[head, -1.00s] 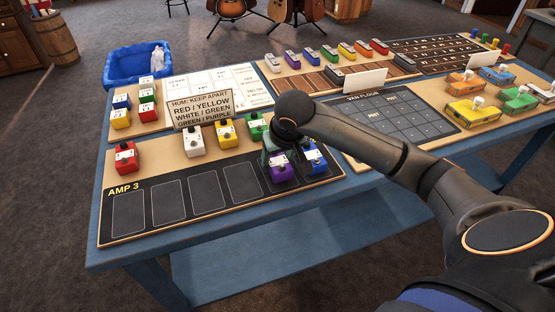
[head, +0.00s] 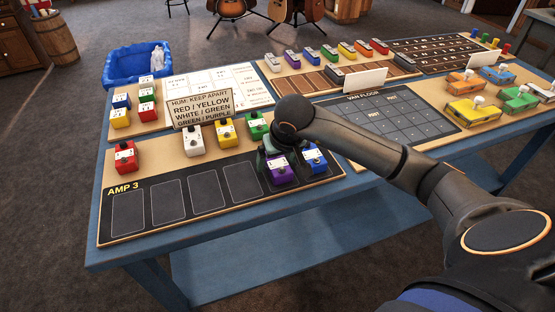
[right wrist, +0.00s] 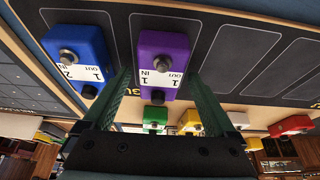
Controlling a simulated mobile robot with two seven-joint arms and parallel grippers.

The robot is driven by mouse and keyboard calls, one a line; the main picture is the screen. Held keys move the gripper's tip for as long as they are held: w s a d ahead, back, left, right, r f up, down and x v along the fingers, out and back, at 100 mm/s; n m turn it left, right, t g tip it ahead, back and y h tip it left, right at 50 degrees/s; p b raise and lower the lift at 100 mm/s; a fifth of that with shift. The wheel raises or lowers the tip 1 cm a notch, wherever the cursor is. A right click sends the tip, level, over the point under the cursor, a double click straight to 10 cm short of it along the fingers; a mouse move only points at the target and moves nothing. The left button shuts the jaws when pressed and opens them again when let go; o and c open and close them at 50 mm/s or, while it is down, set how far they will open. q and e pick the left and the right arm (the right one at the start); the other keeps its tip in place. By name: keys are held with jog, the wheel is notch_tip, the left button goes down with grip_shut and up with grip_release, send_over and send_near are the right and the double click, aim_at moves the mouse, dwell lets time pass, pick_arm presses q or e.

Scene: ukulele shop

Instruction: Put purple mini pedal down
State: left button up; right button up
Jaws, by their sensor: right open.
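The purple mini pedal (head: 281,171) stands on the black AMP 3 board (head: 222,214), on an outlined slot just left of the blue pedal (head: 314,159). The right wrist view shows the purple pedal (right wrist: 160,62) upright on the board, between and just beyond the tips of my right gripper (right wrist: 163,85). The two green fingers are apart, one on each side of it, with visible gaps. In the head view my right gripper (head: 275,155) is partly hidden by its own arm. My left gripper is not in view.
Several empty outlined slots lie left of the purple pedal. Red (head: 125,156), white (head: 193,140), yellow (head: 225,132) and green (head: 257,126) pedals stand along the board's back strip. A sign (head: 201,108) about keeping colours apart stands behind them. A blue bin (head: 138,64) is at the back left.

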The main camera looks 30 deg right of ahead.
jog(key=shift+r, duration=0.25)
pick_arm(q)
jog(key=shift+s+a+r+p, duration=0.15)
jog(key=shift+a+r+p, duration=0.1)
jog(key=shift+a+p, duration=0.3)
pick_arm(e)
jog(key=v, duration=1.2)
